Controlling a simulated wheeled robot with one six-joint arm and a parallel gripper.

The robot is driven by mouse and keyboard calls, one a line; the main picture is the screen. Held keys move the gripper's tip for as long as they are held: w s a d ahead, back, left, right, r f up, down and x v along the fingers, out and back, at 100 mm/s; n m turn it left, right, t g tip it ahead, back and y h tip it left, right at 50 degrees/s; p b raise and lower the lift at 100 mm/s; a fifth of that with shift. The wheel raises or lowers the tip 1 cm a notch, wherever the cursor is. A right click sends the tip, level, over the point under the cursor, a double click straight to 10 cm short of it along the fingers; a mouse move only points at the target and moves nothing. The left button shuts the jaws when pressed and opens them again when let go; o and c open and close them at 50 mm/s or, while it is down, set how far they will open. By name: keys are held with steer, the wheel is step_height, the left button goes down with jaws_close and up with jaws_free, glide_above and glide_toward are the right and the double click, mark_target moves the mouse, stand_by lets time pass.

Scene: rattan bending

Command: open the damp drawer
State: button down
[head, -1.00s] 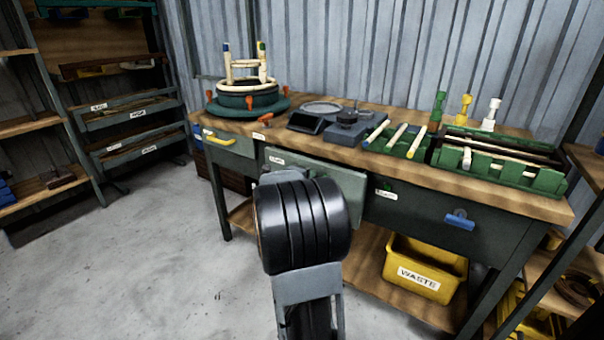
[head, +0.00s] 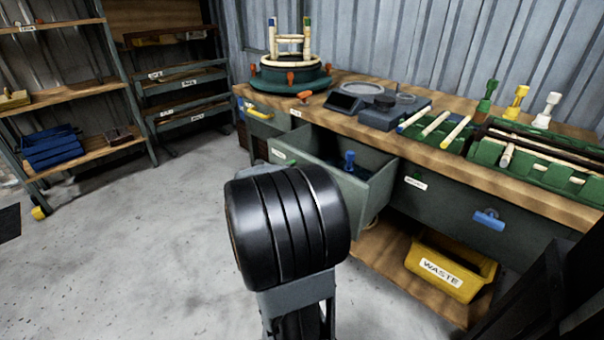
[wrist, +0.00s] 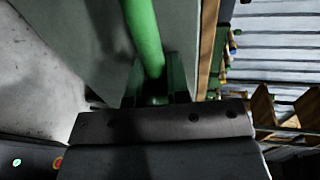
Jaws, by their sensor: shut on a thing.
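The middle drawer (head: 322,172) of the bench is pulled out, with its dark interior and a blue object (head: 349,160) inside showing in the head view. It has a small white label (head: 279,155), too small to read surely. In the wrist view, my gripper (wrist: 153,88) is shut on the drawer's green bar handle (wrist: 143,30), with a finger on either side. The grey drawer front (wrist: 185,35) lies beyond the handle. In the head view, my black arm link hides the gripper and handle.
A left drawer (head: 267,121) with a yellow handle and a right drawer (head: 450,212) with a blue handle are closed. A yellow waste bin (head: 448,268) stands on the lower shelf. Open floor (head: 130,250) lies to the left, before the shelving (head: 80,97).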

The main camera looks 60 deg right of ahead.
steer(key=shift+a, duration=0.35)
steer(key=c, duration=1.1)
jaws_free()
steer(key=p+v, duration=0.4)
steer(key=v, duration=0.9)
steer(key=shift+a, duration=0.4)
steer(key=shift+w, duration=0.1)
